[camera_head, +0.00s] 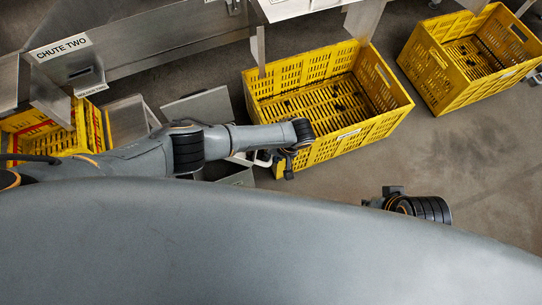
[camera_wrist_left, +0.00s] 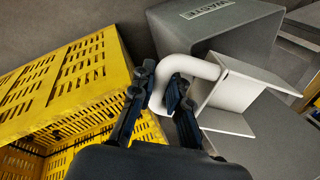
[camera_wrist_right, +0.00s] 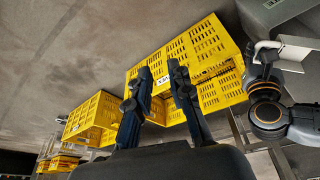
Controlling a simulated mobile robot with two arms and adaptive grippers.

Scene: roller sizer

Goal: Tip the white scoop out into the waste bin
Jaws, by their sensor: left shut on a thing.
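The white scoop (camera_wrist_left: 232,92) fills the middle right of the left wrist view. My left gripper (camera_wrist_left: 155,92) is shut on its curved tubular handle. In the head view the left gripper (camera_head: 287,162) hides most of the scoop, with a bit of white beside it. The grey waste bin (camera_wrist_left: 240,40), labelled WASTE, is behind the scoop in the left wrist view. In the head view my left arm partly covers the bin (camera_head: 240,177). I cannot tell what the scoop holds. My right gripper (camera_wrist_right: 160,78) is open and empty; its fingers are hidden in the head view.
A yellow crate (camera_head: 387,115) stands close to the left gripper. Another yellow crate (camera_head: 432,75) stands at the upper right. Chute two (camera_head: 130,50) and a yellow crate (camera_head: 88,125) are at the left.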

